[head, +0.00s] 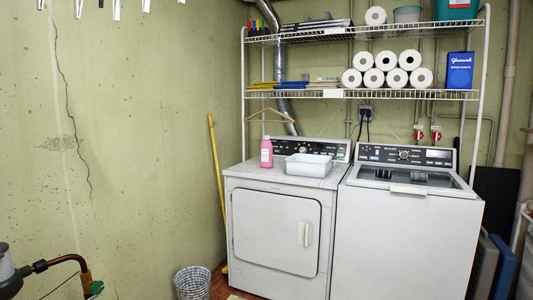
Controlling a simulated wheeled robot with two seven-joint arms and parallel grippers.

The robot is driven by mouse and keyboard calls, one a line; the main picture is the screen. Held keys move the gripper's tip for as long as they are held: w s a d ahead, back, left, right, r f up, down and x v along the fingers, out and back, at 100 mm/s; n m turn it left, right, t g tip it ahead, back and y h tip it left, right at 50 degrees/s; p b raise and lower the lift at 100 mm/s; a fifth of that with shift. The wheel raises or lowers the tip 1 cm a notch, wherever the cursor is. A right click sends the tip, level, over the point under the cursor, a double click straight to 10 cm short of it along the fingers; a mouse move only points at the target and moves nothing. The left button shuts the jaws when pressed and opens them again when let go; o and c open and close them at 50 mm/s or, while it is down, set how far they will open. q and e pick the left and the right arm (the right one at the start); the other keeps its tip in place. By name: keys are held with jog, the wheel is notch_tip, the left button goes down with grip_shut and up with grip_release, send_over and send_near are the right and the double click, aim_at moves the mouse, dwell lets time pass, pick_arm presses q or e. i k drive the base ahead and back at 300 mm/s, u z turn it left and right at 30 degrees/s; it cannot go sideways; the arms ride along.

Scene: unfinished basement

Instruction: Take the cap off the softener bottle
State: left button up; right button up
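A pink bottle (266,154), which I take to be the softener bottle, stands upright on top of the dryer (246,171), near its back left. A pale cap (266,138) sits on the bottle's top; its details are too small to make out. Neither of my grippers is in view, and nothing is touching the bottle.
A white tub (308,166) stands on the dryer, right of the bottle. The washer (403,235) adjoins on the right. A wire shelf (447,94) with paper rolls hangs above. A yellow pole (215,165) leans left; a wastebasket (192,284) stands on the floor.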

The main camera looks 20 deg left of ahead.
aim_at(265, 145)
jog(key=u, duration=0.85)
jog(key=i, duration=3.35)
jog(key=z, duration=0.9)
